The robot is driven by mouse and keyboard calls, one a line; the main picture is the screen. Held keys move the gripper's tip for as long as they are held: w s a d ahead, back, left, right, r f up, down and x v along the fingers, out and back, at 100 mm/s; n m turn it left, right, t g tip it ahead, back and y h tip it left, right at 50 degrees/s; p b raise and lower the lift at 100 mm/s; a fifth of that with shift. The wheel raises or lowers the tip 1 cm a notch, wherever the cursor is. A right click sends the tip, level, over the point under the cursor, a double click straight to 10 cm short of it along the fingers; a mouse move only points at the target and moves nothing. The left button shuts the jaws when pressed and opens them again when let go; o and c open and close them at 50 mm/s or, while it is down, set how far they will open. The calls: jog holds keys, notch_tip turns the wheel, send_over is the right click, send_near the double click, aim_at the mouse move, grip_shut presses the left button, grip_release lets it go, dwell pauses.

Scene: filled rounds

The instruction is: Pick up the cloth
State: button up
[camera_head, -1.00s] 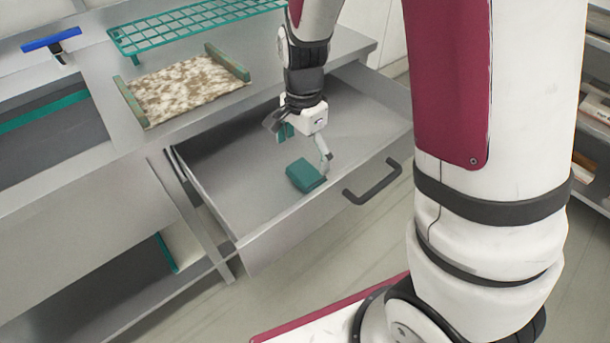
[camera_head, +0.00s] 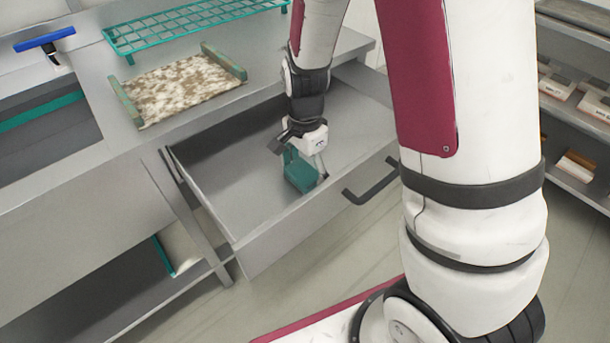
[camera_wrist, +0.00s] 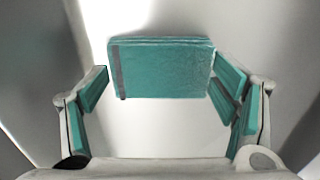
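The cloth (camera_head: 299,173) is a folded teal piece lying in the open drawer, near its front wall. In the wrist view the cloth (camera_wrist: 165,68) has a dark stripe near its left end and lies just ahead of the fingers. My gripper (camera_head: 303,160) points down into the drawer at the cloth. In the wrist view my gripper (camera_wrist: 165,95) is open, with teal pads on both sides. The left finger stands apart from the cloth; the right pad is close to its right end, and I cannot tell whether they touch.
The drawer (camera_head: 235,178) is pulled out, with a dark handle (camera_head: 371,181) on its front. On the counter are a speckled board (camera_head: 185,88) with green ends, a teal wire rack (camera_head: 190,25) and a blue squeegee (camera_head: 44,40). Shelves (camera_head: 585,120) stand at the right.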

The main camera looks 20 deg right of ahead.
aim_at(305, 173)
jog(key=shift+c, duration=0.9)
notch_tip(305, 173, up, 10)
jog(key=p, duration=0.2)
